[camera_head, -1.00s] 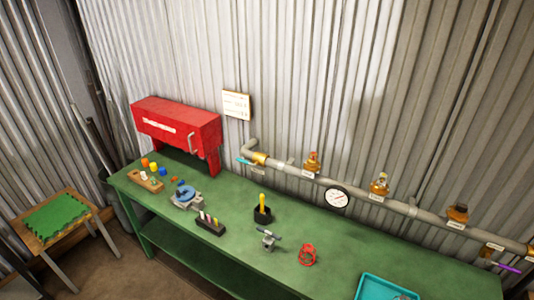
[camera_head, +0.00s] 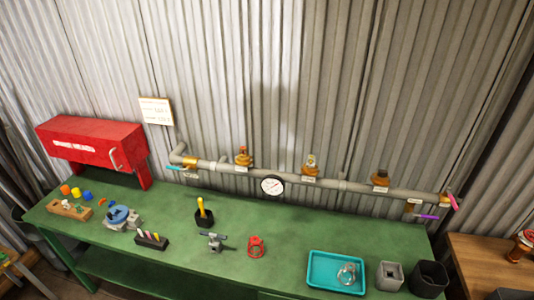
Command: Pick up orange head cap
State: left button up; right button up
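An orange cap (camera_head: 65,189) stands at the left end of the green bench, just behind a small wooden block and beside a yellow cap (camera_head: 76,193) and a blue cap (camera_head: 87,196). It is small in this view, so its exact shape is hard to tell. Neither of my grippers shows in the head view.
The green bench (camera_head: 185,262) carries a wooden block (camera_head: 68,209), a blue-topped device (camera_head: 118,215), a black holder (camera_head: 204,217), a red cage (camera_head: 256,246) and a teal tray (camera_head: 322,283). A red cabinet (camera_head: 90,146) and a grey pipe (camera_head: 340,185) are behind.

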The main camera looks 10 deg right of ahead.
aim_at(66, 189)
jog(key=i+j, duration=0.1)
jog(key=j, duration=0.25)
jog(key=i+j+z, duration=0.15)
jog(key=j, duration=0.6)
jog(key=i+j+z, duration=0.1)
jog(key=j, duration=0.3)
jog(key=i, duration=0.05)
